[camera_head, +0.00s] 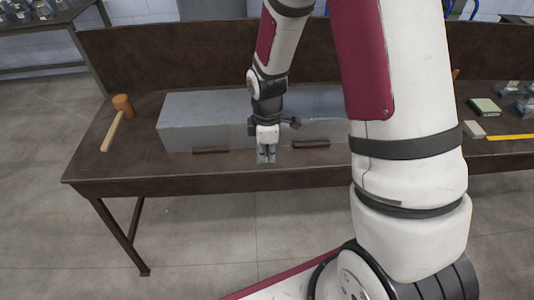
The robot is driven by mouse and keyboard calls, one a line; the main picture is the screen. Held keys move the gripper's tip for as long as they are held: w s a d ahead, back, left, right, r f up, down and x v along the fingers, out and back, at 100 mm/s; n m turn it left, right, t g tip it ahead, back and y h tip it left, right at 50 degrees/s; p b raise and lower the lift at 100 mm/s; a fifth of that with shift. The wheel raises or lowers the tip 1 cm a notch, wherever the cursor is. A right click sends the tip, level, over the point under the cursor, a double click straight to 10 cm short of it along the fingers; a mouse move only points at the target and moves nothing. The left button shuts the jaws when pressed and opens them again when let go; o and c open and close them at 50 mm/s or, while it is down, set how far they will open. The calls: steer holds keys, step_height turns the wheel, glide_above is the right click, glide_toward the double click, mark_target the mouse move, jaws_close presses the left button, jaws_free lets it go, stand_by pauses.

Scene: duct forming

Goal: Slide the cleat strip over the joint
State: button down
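A long grey metal duct (205,115) lies along the brown workbench. My arm covers part of its right half, and my gripper covers the middle, so I cannot make out the joint. My gripper (266,155) points down at the duct's front side, near the bench's front edge. Something small and pale grey shows at its fingertips; I cannot tell whether it is the cleat strip, or whether the fingers are closed on it. No other cleat strip can be clearly identified.
Dark brown bars (210,151) and (311,144) lie along the duct's front, left and right of my gripper. A mallet (122,108) lies at the bench's left. Small blocks (485,107) and a yellow strip (510,137) are at right. A raised back panel (170,55) bounds the bench (130,170).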

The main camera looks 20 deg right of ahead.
stand_by(0.4)
steer(key=shift+w+d, duration=0.2)
steer(key=shift+w, duration=0.25)
steer(key=shift+w, duration=0.15)
stand_by(0.7)
steer(key=shift+w+d, duration=0.1)
steer(key=shift+w, duration=0.25)
steer(key=shift+w, duration=0.1)
stand_by(0.7)
steer(key=shift+w+d+b, duration=0.3)
steer(key=shift+w+b, duration=0.1)
steer(key=shift+w, duration=0.4)
steer(key=shift+w+d+b, duration=0.25)
steer(key=shift+w+b, duration=0.15)
steer(key=shift+w, duration=0.35)
steer(key=shift+w+d, duration=0.1)
steer(key=shift+w, duration=0.15)
steer(key=shift+w, duration=0.1)
steer(key=shift+w+d+b, duration=0.3)
steer(key=shift+w+b, duration=0.2)
steer(key=shift+w, duration=0.4)
steer(key=shift+w+d+b, duration=0.3)
steer(key=shift+w+b, duration=0.15)
steer(key=shift+w, duration=0.45)
